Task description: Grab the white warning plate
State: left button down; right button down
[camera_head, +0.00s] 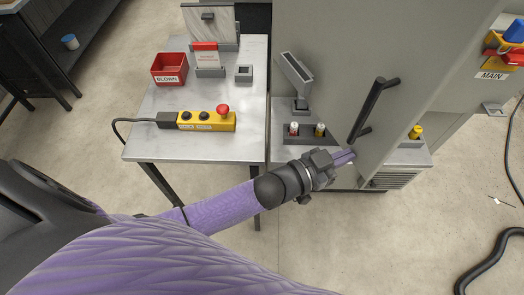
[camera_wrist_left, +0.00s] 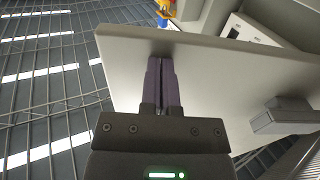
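The white warning plate (camera_head: 206,57), with a red top and small unreadable text, stands upright in a grey holder (camera_head: 210,72) on the metal table. My left gripper (camera_head: 346,156) is well to its right and nearer to me, beside the lower part of the grey cabinet door (camera_head: 425,75). Its purple fingers lie together with nothing visible between them. In the left wrist view, the fingers (camera_wrist_left: 162,82) lie over the pale door panel (camera_wrist_left: 215,85); I cannot tell whether they touch it. My right gripper is not in view.
The table (camera_head: 150,135) also holds a red "BLOWN" box (camera_head: 169,69), a small grey holder (camera_head: 243,73) and a yellow button box (camera_head: 207,121) with a cable. A black door handle (camera_head: 371,110) sticks out near my left gripper. Fuse-like cylinders (camera_head: 319,130) stand on the cabinet shelf.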

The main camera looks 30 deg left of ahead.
aim_at(207, 55)
jog(key=i+l+u, duration=0.3)
jog(key=l+u, duration=0.25)
jog(key=l, duration=0.3)
jog(key=i+l+u, duration=0.15)
jog(key=l+u, duration=0.15)
jog(key=l, duration=0.2)
jog(key=l+u, duration=0.3)
jog(key=l, duration=0.2)
jog(key=i+l+u, duration=0.15)
jog(key=l, duration=0.15)
jog(key=i+l+u, duration=0.3)
jog(key=l, duration=0.35)
jog(key=k, duration=0.1)
